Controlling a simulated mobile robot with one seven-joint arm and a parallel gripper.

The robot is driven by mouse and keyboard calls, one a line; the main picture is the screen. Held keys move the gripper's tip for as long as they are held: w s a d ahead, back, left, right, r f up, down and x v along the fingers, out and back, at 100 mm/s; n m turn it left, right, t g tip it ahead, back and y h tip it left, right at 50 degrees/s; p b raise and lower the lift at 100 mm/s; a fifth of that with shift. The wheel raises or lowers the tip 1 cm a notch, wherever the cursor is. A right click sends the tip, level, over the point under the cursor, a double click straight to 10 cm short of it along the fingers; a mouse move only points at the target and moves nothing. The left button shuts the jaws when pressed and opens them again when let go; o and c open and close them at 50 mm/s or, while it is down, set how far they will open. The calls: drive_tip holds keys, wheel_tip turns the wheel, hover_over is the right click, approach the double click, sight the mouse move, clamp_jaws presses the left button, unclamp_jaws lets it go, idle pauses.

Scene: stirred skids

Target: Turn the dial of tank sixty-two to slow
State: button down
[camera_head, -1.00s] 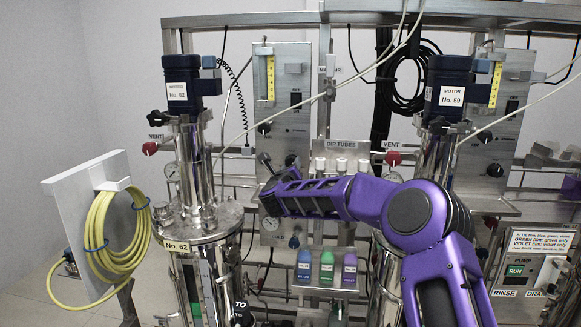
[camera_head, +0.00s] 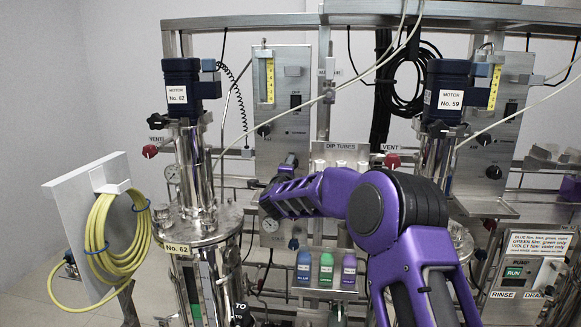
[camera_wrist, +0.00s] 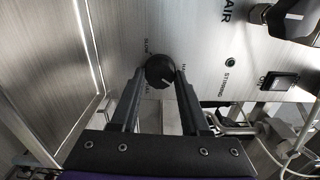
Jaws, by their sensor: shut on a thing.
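The black round dial (camera_wrist: 160,72) with a white pointer line sits on a brushed metal panel in the wrist view. The word SLOW is printed near it, along with other small lettering I cannot fully read. My gripper (camera_wrist: 159,78) is shut on the dial, one finger on each side. Which mark the pointer is at, I cannot tell. In the head view my gripper (camera_head: 287,166) is at the control panel (camera_head: 292,60) beside tank sixty-two (camera_head: 205,232), hiding the dial. The tank carries a No. 62 label and a motor labelled No. 62 (camera_head: 180,88).
A STIRRING indicator (camera_wrist: 230,90) and a black switch (camera_wrist: 279,81) are close by on the panel. Coloured bottles (camera_head: 326,268) stand below my forearm. A yellow hose coil (camera_head: 112,232) hangs at left. Motor No. 59 (camera_head: 448,92) is at right.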

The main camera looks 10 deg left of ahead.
drive_tip(key=n+p, duration=0.1)
drive_tip(key=n, duration=0.3)
drive_tip(key=shift+r+n, duration=0.1)
drive_tip(key=shift+n, duration=0.2)
drive_tip(key=n+p, duration=0.2)
drive_tip(key=n, duration=0.2)
drive_tip(key=shift+n, duration=0.3)
drive_tip(key=n+p, duration=0.2)
drive_tip(key=n, duration=0.2)
drive_tip(key=shift+a+r+n, duration=0.1)
drive_tip(key=shift+n, duration=0.2)
drive_tip(key=n+p, duration=0.2)
drive_tip(key=n, duration=0.2)
drive_tip(key=n+p, duration=0.2)
drive_tip(key=n, duration=0.4)
drive_tip(key=shift+a+n, duration=0.1)
drive_tip(key=shift+n, duration=0.3)
drive_tip(key=n+p, duration=0.1)
drive_tip(key=n, duration=0.4)
drive_tip(key=shift+n, duration=0.4)
